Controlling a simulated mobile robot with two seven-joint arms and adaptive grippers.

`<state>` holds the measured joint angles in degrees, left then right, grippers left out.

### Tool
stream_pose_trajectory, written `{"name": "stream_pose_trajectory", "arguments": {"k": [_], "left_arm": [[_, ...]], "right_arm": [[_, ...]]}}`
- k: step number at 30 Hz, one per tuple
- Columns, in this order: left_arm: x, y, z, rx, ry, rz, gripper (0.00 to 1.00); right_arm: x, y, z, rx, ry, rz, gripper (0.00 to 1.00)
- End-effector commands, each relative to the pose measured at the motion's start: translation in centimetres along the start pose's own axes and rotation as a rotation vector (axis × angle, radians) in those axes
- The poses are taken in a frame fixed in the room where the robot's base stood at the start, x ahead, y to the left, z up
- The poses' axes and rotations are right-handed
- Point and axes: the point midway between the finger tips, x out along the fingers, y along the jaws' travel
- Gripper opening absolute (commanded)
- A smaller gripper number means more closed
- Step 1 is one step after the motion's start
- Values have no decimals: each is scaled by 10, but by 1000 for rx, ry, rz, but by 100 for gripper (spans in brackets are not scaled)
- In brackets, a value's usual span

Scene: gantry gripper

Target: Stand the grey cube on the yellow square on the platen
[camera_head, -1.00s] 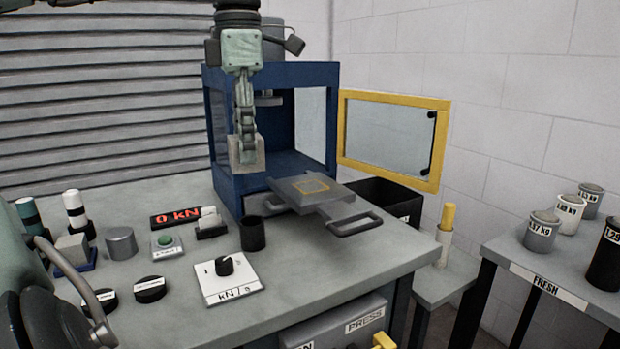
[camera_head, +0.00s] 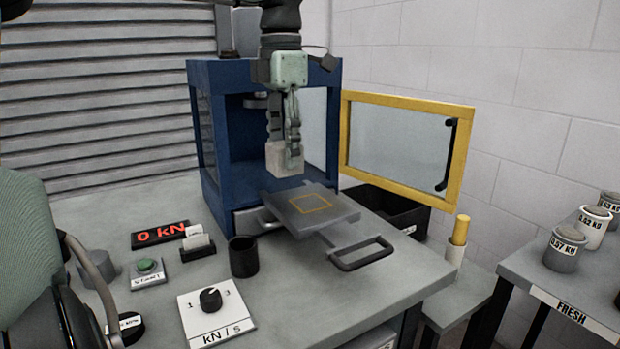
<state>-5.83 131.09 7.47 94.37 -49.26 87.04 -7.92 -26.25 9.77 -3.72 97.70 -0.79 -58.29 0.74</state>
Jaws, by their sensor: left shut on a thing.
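The grey cube (camera_head: 284,160) is held in my left gripper (camera_head: 284,140), which is shut on it and points down. The cube hangs upright above the back part of the grey platen (camera_head: 335,212), clear of its surface. The yellow square (camera_head: 311,203) is an outline on the platen, lower in the picture than the cube and slightly right of it; it is bare. The platen is slid out in front of the blue press. My right gripper is not in view.
The blue press (camera_head: 216,150) stands behind, its yellow-framed door (camera_head: 462,150) open to the right. A black cup (camera_head: 243,258), the dial box (camera_head: 216,312) and the start button (camera_head: 147,266) stand on the table at left. A black bin (camera_head: 392,210) lies behind the platen.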

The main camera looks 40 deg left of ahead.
Motion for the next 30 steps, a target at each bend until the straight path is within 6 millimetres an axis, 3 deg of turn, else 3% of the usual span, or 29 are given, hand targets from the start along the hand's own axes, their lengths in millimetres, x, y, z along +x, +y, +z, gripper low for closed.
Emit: {"name": "stream_pose_trajectory", "arguments": {"k": [3, 9, 14, 21, 30], "left_arm": [[14, -2, 24, 1, 5, 1, 3], [27, -5, 47, 0, 0, 1, 3], [37, -5, 48, 0, 0, 0, 3], [68, -5, 48, 1, -2, 1, 3], [69, -5, 48, 0, -2, 2, 3]], "right_arm": [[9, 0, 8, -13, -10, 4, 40], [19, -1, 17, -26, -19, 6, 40], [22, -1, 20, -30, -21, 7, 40], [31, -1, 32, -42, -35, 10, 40], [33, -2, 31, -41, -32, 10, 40]]}}
